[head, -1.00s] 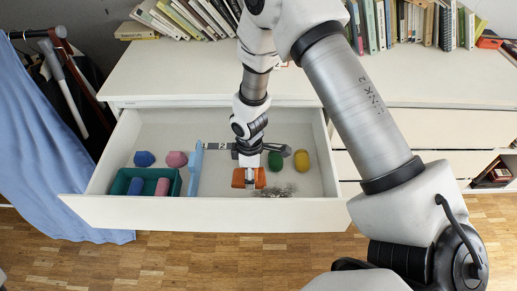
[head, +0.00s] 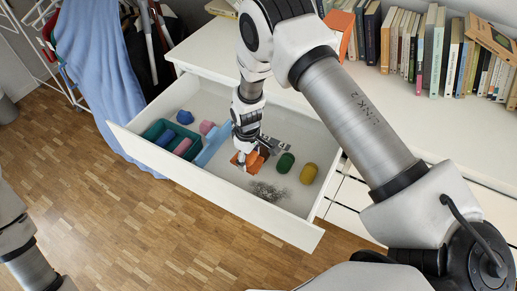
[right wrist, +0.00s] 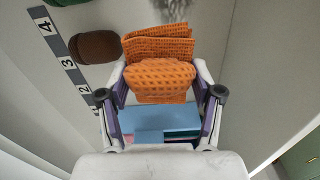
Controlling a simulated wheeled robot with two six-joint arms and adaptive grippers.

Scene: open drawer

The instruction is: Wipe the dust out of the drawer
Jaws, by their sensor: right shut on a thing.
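The white drawer (head: 232,195) stands open. A grey, speckled patch of dust (head: 265,191) lies on its floor near the front wall; part of it shows at the top of the right wrist view (right wrist: 200,10). My right gripper (head: 244,155) is down inside the drawer, shut on a folded orange cloth (head: 253,160). The cloth also shows between its fingers in the right wrist view (right wrist: 160,78). In the head view the dust is just below and right of the cloth. Of my left arm only links show at lower left; its gripper is out of view.
Left of the cloth are a light-blue divider (head: 211,147), a teal tray (head: 151,132), a pink lump (head: 206,127) and a blue lump (head: 185,117). A green lump (head: 285,163) and a yellow lump (head: 308,173) lie right. A numbered strip (right wrist: 67,62) lies on the drawer floor.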

